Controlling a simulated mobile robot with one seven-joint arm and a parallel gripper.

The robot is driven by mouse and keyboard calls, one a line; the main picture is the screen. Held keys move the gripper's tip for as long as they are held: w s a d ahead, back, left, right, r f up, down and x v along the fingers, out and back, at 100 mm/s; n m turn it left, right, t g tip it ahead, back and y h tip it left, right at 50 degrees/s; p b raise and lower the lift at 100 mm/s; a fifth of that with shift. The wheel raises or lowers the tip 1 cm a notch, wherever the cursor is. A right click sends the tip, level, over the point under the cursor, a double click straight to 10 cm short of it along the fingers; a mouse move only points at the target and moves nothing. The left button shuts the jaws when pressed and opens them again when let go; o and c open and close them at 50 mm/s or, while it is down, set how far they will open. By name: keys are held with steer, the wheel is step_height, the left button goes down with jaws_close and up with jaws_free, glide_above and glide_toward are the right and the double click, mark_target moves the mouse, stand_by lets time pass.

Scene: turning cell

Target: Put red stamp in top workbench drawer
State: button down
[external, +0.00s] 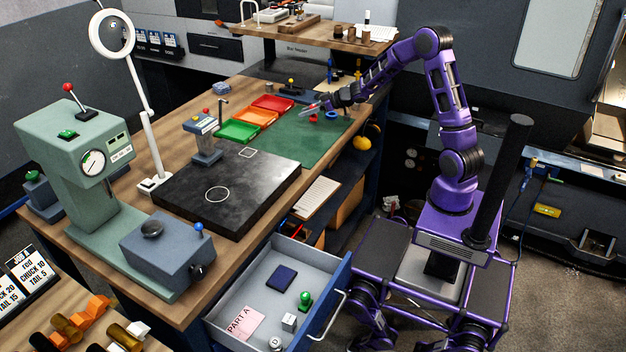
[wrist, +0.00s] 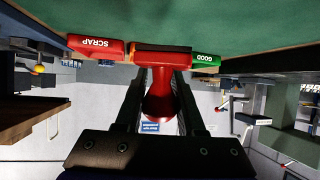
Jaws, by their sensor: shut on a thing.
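The red stamp (wrist: 160,100) is between the two fingers of my gripper (wrist: 158,82) in the wrist view. Its round handle sits between the fingers and its wide flat base lies just past the tips. In the external view my gripper (external: 318,108) is over the green mat (external: 290,148) at the bench's far right, with the small red stamp (external: 313,118) under it. I cannot tell whether the stamp touches the mat. The top workbench drawer (external: 252,285) is open at the front, holding a green stamp (external: 304,300), a dark blue pad (external: 281,278) and a pink "PART A" note (external: 244,323).
Red (external: 272,103), orange (external: 256,117) and green (external: 238,131) trays stand left of the mat. A blue ring-like item (external: 331,115) is near my gripper. A black plate (external: 225,190) and a grey-green press (external: 75,150) fill the nearer bench. The drawer's middle has bare floor.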

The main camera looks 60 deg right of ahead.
mark_target(307, 130)
steer(key=shift+f+b, duration=0.75)
steer(key=shift+f, duration=1.6)
steer(key=shift+f, duration=0.15)
steer(key=c, duration=0.5)
jaws_free()
steer(key=shift+s+d+r, duration=0.1)
steer(key=shift+s+r, duration=0.15)
steer(key=shift+r, duration=0.1)
steer(key=p+v, duration=0.2)
steer(key=v, duration=0.8)
steer(key=shift+s+r, duration=0.15)
steer(key=shift+s, duration=0.15)
steer(key=shift+o, duration=0.3)
steer(key=shift+s+r+p, duration=0.1)
steer(key=shift+s+p, duration=0.2)
